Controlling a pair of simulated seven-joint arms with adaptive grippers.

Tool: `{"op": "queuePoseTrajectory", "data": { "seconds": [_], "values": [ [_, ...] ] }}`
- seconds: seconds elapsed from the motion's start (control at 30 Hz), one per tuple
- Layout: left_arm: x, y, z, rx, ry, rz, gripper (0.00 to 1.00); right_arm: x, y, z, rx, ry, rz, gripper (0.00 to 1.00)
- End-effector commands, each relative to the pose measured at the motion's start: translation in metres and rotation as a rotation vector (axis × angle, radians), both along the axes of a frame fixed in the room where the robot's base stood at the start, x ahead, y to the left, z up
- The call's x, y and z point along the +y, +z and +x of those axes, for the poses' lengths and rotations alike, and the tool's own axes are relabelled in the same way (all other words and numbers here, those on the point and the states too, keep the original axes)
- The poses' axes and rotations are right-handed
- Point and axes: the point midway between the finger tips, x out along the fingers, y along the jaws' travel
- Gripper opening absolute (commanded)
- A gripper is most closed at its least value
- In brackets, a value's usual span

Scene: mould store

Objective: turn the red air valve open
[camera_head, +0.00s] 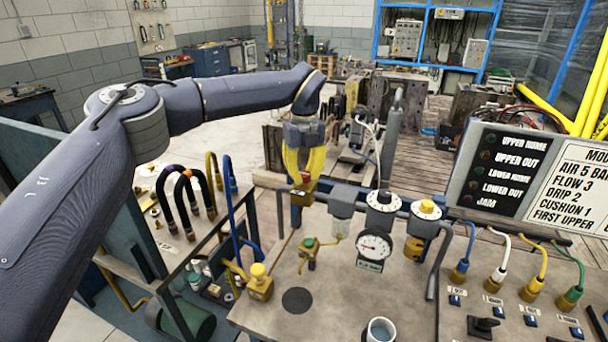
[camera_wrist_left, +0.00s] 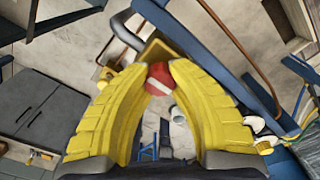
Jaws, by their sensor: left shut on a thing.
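The red air valve (camera_head: 304,180) sits on the pipe at the back of the workbench, left of the pressure gauge (camera_head: 374,247). My left gripper (camera_head: 303,172) comes down on it from above with its yellow fingers. In the left wrist view the red valve handle (camera_wrist_left: 160,76) with a pale stripe lies between the yellow fingertips (camera_wrist_left: 161,70), which close on it from both sides. The fingers hide part of the valve, and I cannot tell how far it is turned. My right gripper is in neither view.
A yellow-knobbed fitting (camera_head: 259,280) and a metal cup (camera_head: 380,331) are nearer. A sign panel (camera_head: 535,180) stands at right.

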Motion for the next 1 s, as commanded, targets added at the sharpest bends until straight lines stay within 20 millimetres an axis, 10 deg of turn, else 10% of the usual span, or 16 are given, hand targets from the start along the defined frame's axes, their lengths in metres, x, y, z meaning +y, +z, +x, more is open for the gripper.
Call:
{"op": "queuePoseTrajectory", "data": {
  "seconds": [0.53, 0.57, 0.8, 1.0],
  "values": [
    [0.0000, 0.0001, 0.0001, 0.000, 0.021, 0.000, 0.00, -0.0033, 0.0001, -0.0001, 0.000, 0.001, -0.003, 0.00],
    [0.0000, 0.0001, 0.0001, 0.000, 0.021, 0.000, 0.22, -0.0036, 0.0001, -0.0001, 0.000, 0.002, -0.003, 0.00],
    [0.0000, 0.0001, 0.0000, 0.000, 0.020, 0.000, 0.50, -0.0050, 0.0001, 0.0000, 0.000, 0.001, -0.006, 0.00],
    [0.0000, 0.0000, 0.0001, 0.000, 0.020, 0.000, 0.53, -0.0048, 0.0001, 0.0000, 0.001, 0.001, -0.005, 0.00]
  ]
}}
